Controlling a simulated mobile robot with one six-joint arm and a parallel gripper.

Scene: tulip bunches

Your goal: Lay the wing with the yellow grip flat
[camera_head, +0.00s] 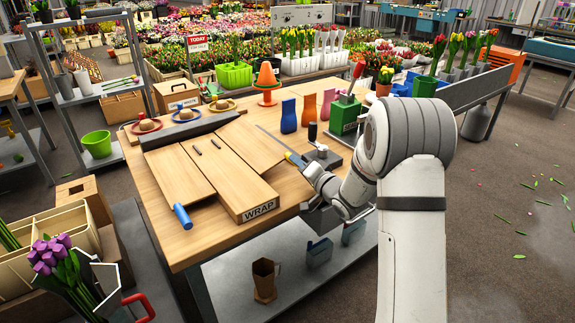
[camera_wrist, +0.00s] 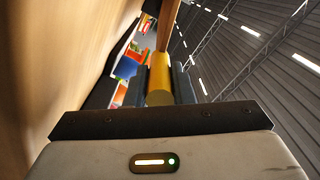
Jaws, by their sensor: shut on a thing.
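The hinged wrapping board, labelled WRAP (camera_head: 232,182), sits on the wooden worktable. Its wing with the blue grip (camera_head: 182,216) lies out to the left and looks flat. The wing with the yellow grip (camera_head: 293,157) is on the right side; a thin edge runs back from the grip. Its exact tilt is hard to tell. My gripper (camera_head: 312,170) is shut on the yellow grip, which also shows between the fingers in the wrist view (camera_wrist: 160,80). There, a narrow wooden strip continues beyond the grip, apart from the broad wooden surface at left.
A dark stand with a knob (camera_head: 318,152) is close behind my gripper.

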